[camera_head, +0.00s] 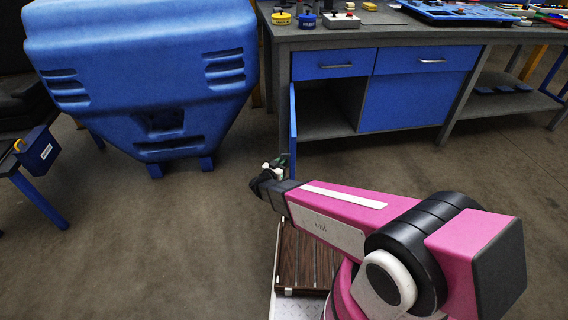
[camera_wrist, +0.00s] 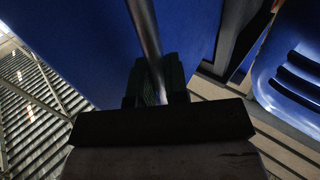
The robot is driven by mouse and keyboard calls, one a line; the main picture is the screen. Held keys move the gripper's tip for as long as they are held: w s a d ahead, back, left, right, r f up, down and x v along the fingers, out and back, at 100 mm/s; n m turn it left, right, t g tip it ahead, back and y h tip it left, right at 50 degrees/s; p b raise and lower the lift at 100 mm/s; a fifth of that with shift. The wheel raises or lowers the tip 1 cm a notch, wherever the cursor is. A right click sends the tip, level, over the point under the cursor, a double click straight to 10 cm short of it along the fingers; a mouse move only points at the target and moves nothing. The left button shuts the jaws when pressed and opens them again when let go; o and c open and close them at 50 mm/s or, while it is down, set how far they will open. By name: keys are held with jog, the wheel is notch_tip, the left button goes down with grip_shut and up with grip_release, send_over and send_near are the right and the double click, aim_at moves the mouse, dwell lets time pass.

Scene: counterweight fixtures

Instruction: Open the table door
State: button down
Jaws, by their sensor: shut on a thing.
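The blue table door (camera_head: 292,127) stands swung open at the left side of the workbench's lower cabinet, seen nearly edge-on in the head view. The dark cabinet inside (camera_head: 325,115) shows to its right. My gripper (camera_head: 277,164) is at the door's lower front edge. In the wrist view the door's blue face (camera_wrist: 90,45) fills the upper left and middle. A grey bar handle (camera_wrist: 148,40) runs down between the green fingertips of my gripper (camera_wrist: 158,82), which are shut on it. The handle is hidden in the head view.
A large blue bin-like body (camera_head: 145,60) stands left of the door. Two blue drawers, one of them the left drawer (camera_head: 333,64), are shut above the cabinet. The workbench top (camera_head: 375,32) holds several small items. Open floor (camera_head: 200,215) lies in front.

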jog(key=shift+r, duration=0.1)
jog(key=c, duration=1.1)
grip_release()
jog(key=shift+c, duration=0.2)
jog(key=v, duration=1)
jog(key=shift+s+a, duration=0.2)
jog(key=shift+s, duration=0.15)
